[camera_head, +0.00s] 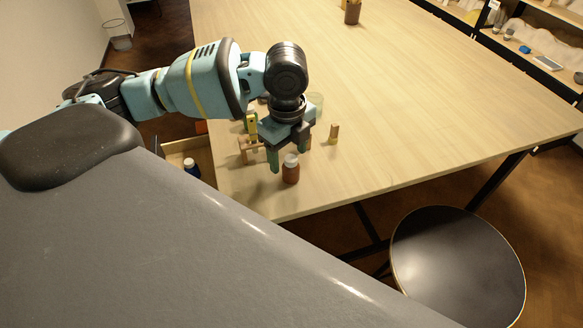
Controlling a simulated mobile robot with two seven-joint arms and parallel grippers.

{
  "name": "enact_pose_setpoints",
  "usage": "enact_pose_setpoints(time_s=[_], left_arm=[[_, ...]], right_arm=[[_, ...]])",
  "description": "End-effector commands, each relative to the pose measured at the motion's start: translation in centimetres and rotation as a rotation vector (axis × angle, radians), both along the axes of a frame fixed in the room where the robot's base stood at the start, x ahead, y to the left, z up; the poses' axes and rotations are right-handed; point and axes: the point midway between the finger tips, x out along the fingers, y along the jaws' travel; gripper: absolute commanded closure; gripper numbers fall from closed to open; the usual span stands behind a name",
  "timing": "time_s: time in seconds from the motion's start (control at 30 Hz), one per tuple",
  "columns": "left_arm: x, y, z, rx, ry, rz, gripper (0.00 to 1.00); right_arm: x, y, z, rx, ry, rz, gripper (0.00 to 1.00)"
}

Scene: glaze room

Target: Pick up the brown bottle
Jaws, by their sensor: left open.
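The brown bottle (290,172) is small, with a white cap, and stands upright on the light wooden table (400,110) close to its near edge. My left gripper (290,158) points down over the table beside the bottle. Its fingers are apart, one to the left of the bottle and one behind it to the right. I cannot tell whether the fingers touch the bottle. My right gripper is not in view.
A small wooden piece (334,133) stands right of the gripper. A wooden rack (246,148) and a yellow-green item (251,122) are on the left, partly hidden. A dark bottle (192,167) sits in a box below the edge. A round black stool (458,262) stands front right.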

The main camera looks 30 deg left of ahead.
Motion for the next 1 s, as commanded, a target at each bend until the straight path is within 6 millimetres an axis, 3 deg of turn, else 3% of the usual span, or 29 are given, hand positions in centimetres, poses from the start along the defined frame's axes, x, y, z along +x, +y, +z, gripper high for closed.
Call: enact_pose_setpoints(time_s=[0.27, 0.6, 0.93, 1.0], left_arm=[[0.0, 0.0, -1.4, 0.0, 0.002, 0.0, 0.37], [0.5, 0.0, -5.6, 0.001, 0.002, 0.001, 0.37], [0.6, 0.0, -6.3, 0.0, 0.001, 0.001, 0.37], [0.6, 0.0, -6.3, 0.0, 0.001, 0.001, 0.46]], right_arm=[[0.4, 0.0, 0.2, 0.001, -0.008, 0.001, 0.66], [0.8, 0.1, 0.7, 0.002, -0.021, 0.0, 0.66], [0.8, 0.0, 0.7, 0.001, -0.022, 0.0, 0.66], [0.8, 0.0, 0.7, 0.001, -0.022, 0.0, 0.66]])
